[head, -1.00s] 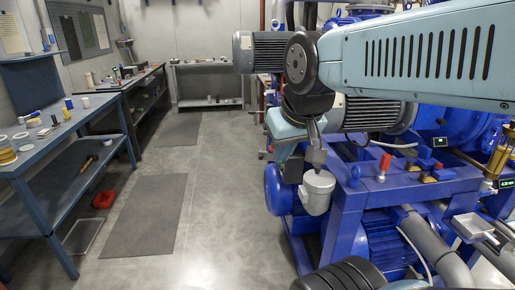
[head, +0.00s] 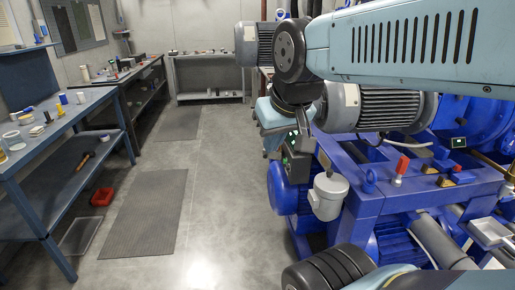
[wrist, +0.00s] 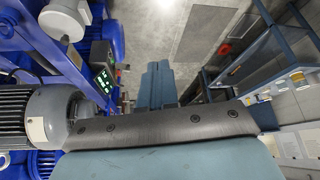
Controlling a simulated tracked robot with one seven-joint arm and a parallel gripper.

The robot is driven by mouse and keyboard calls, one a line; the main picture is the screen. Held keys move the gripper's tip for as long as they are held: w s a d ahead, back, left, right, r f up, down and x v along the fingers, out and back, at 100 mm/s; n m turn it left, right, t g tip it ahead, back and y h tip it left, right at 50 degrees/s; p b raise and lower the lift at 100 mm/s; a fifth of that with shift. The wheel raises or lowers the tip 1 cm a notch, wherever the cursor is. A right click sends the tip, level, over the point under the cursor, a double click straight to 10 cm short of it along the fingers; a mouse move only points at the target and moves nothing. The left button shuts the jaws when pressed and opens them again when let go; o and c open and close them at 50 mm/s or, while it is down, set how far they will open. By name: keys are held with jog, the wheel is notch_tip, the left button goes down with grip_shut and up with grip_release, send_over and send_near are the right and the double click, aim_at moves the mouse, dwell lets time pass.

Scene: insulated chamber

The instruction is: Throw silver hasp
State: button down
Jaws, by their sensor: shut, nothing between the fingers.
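I cannot make out the silver hasp for certain. A flat silver-grey box (head: 487,231) with a small fitting below it sits on the blue machine (head: 365,195) at the right of the head view; I cannot tell whether this is the hasp. My gripper (wrist: 157,72) shows in the wrist view as two light-blue fingers side by side, shut and empty over the floor. In the head view my wrist hangs left of the machine, and the fingertips are mostly hidden. No contact with the machine is visible.
A grey-white capped pot (head: 328,195), a red-handled lever (head: 400,169) and a green-lit panel (head: 293,141) sit on the machine's near side. A grey motor (head: 375,108) is close to my arm. A blue workbench (head: 75,118) stands left.

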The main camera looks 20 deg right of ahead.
jog(key=shift+w, duration=0.1)
jog(key=n+g+h, duration=0.2)
jog(key=n+h, duration=0.1)
jog(key=n, duration=2.5)
send_over(267, 155)
jog(key=s+a, duration=0.6)
jog(key=s, duration=0.1)
notch_tip(267, 155, down, 30)
jog(key=f, duration=0.1)
jog(key=x, duration=0.4)
jog(key=w+d+x, duration=0.1)
jog(key=x, duration=0.2)
jog(key=w+r+x, duration=0.1)
jog(key=x, duration=0.3)
jog(key=shift+d+f, duration=0.25)
jog(key=shift+d, duration=0.2)
jog(key=shift+w+d, duration=0.45)
jog(key=shift+w, duration=0.15)
